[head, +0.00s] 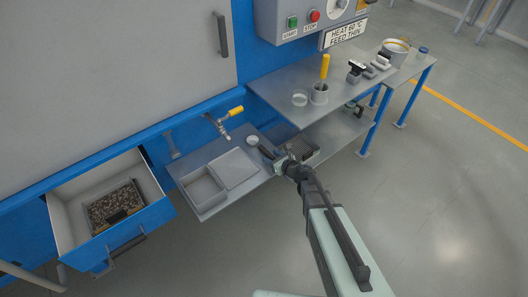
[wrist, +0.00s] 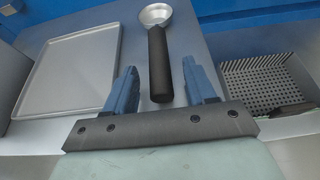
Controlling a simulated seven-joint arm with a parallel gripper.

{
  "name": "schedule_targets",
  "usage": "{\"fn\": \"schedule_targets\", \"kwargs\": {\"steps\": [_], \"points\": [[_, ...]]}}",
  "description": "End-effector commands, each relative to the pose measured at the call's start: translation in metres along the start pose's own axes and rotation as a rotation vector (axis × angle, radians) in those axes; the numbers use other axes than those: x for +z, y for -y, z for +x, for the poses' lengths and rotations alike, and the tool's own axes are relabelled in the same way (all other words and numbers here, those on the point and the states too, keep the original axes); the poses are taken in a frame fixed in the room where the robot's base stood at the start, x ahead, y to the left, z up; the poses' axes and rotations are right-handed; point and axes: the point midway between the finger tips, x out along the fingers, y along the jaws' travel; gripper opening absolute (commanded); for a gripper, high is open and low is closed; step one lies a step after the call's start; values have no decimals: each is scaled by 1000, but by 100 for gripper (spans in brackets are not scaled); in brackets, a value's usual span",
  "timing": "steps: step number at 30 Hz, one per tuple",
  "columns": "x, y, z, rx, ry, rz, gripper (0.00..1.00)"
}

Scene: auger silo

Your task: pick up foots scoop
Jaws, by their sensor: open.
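The scoop (wrist: 158,60) has a black handle and a round metal bowl. In the wrist view it lies on a grey shelf (wrist: 215,35), handle toward me, bowl at the far end. My gripper (wrist: 160,85) is open, and the handle's near end shows between its two blue fingers without visible contact. In the head view the scoop (head: 265,150) lies at the right side of the shelf, and my gripper (head: 279,162) is at its handle end, partly hiding it.
A flat square tray (wrist: 72,68) lies left of the scoop. A perforated basket (wrist: 268,88) is at the right.

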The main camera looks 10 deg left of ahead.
Motion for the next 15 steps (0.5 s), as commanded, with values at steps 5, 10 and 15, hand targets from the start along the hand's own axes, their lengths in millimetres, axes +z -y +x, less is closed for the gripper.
{"fn": "schedule_targets", "kwargs": {"steps": [5,10,15], "points": [[0,0,23,2,0,-1,55],[0,0,23,1,0,0,55],[0,0,23,1,0,0,46]]}}
